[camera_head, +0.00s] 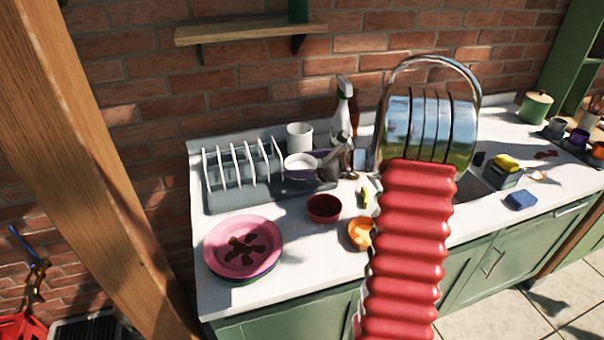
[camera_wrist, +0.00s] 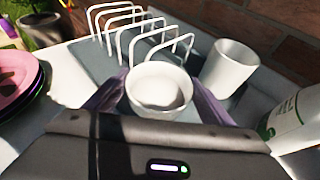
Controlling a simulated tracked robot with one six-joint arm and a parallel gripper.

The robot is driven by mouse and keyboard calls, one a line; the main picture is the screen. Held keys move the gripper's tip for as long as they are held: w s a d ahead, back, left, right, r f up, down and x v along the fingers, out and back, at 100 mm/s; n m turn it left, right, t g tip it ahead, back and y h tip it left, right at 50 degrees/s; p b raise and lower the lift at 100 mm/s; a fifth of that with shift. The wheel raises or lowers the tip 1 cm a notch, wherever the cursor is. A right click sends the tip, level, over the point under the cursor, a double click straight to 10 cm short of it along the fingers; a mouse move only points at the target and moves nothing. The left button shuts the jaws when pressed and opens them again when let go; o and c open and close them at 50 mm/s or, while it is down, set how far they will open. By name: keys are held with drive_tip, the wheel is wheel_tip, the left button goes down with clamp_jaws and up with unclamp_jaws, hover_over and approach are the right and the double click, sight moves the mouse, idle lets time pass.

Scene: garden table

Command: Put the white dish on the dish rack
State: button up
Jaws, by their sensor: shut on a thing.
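The white dish (camera_head: 300,168) is a small round bowl, held upright between the purple fingers of my gripper (camera_head: 322,166). In the wrist view, the dish (camera_wrist: 160,85) sits between the fingers with its open top showing. The grey dish rack (camera_head: 225,196) with white wire prongs stands at the back left of the counter. In the head view, the dish overlaps the rack's right end. In the wrist view, the rack's prongs (camera_wrist: 135,32) rise just beyond the dish. I cannot tell whether the dish touches the rack.
A white cup (camera_head: 299,136) stands behind the dish and shows right of it in the wrist view (camera_wrist: 230,65). A dark red bowl (camera_head: 324,208), an orange bowl (camera_head: 360,234) and a spray bottle (camera_head: 341,106) stand nearby.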

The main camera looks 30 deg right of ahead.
drive_tip(key=shift+f, duration=1.85)
drive_tip(key=o, duration=1.1)
drive_tip(key=shift+o, duration=0.2)
drive_tip(key=v, duration=1.2)
